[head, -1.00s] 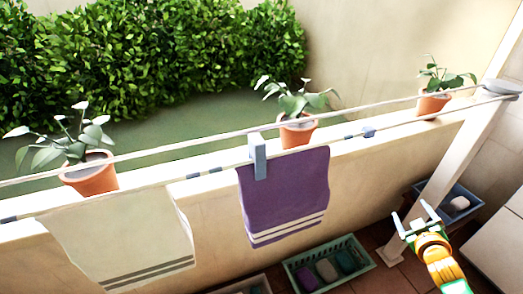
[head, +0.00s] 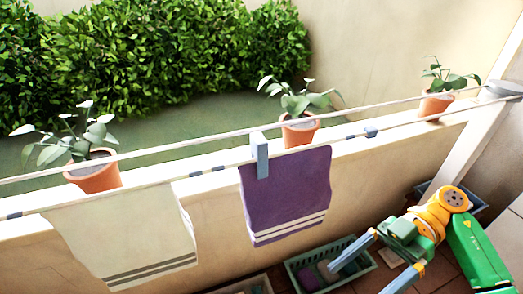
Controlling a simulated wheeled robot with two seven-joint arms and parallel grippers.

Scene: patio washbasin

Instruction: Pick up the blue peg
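The blue peg (head: 261,160), pale grey-blue, hangs upright on the front clothesline over the top edge of a purple towel (head: 290,195), left of its middle. My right gripper (head: 358,279) is at the lower right, below and to the right of the peg and towel. Its two fingers are spread apart, point down-left and look empty. It is well apart from the peg. My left gripper is not in view.
Two white lines cross the view; a small blue piece (head: 371,132) sits on the front one. A cream towel (head: 125,240) hangs left. Potted plants stand on the low wall (head: 215,210). A green crate (head: 300,262) is on the floor, partly behind my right gripper. A slanted post (head: 470,150) stands right.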

